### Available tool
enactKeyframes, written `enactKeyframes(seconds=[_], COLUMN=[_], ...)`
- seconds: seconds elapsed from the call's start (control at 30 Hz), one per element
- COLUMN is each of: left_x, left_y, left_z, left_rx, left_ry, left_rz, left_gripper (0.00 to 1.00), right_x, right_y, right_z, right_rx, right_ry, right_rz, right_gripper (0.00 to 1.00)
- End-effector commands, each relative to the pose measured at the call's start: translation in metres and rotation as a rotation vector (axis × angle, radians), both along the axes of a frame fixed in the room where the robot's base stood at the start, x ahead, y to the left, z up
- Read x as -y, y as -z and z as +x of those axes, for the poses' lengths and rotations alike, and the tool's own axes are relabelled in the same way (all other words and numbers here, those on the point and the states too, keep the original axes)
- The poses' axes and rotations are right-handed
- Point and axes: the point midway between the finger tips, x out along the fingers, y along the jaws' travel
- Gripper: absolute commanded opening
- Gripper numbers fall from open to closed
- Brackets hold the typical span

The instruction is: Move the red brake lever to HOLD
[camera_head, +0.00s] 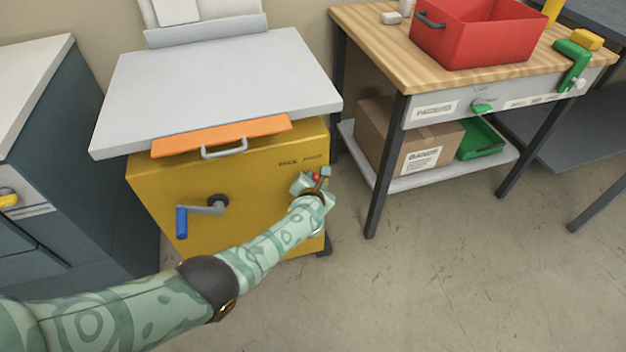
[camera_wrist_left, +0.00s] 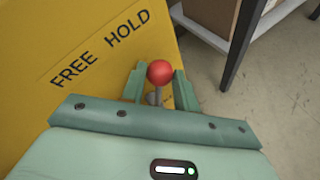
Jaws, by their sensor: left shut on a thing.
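The brake lever has a red ball knob (camera_wrist_left: 160,72) on a grey stem. It is mounted on the front of the yellow cabinet (camera_head: 170,190), near its right edge. The words FREE and HOLD (camera_wrist_left: 126,33) are printed on the yellow face, with HOLD to the right. My left gripper (camera_wrist_left: 158,90) is shut on the lever, with a green finger on each side of the knob. In the head view the red knob (camera_head: 316,177) shows between the fingers, below the printed labels. The lower part of the lever is hidden by the gripper. My right gripper is not in view.
A blue-handled crank (camera_head: 182,222) sticks out of the cabinet front. An orange flap (camera_head: 220,135) with a grey handle lies above it. A wooden bench (camera_head: 380,45) with a red bin (camera_head: 478,35) stands to the right. Floor is open at the lower right.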

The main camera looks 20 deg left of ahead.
Motion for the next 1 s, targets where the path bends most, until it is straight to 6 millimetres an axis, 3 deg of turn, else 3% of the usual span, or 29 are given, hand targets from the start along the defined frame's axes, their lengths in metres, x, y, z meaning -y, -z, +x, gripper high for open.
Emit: enactKeyframes(seconds=[0.53, 0.57, 0.6, 1.0], left_x=[0.0014, 0.0014, 0.0013, 0.0022], left_y=[0.0023, 0.0023, 0.0021, -0.0059], left_z=[-0.0004, -0.0004, -0.0003, -0.0063], left_rx=[-0.015, -0.015, -0.015, -0.011], left_ry=[0.002, 0.002, 0.002, 0.001], left_rz=[0.019, 0.019, 0.019, 0.018], left_gripper=[0.00, 0.39, 0.50, 0.52], right_x=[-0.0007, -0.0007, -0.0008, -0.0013], right_y=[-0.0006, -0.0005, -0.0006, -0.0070], right_z=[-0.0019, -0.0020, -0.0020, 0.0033], right_rx=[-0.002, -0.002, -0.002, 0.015], right_ry=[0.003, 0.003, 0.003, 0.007], right_rz=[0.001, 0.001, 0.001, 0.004], right_gripper=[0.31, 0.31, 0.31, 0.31])
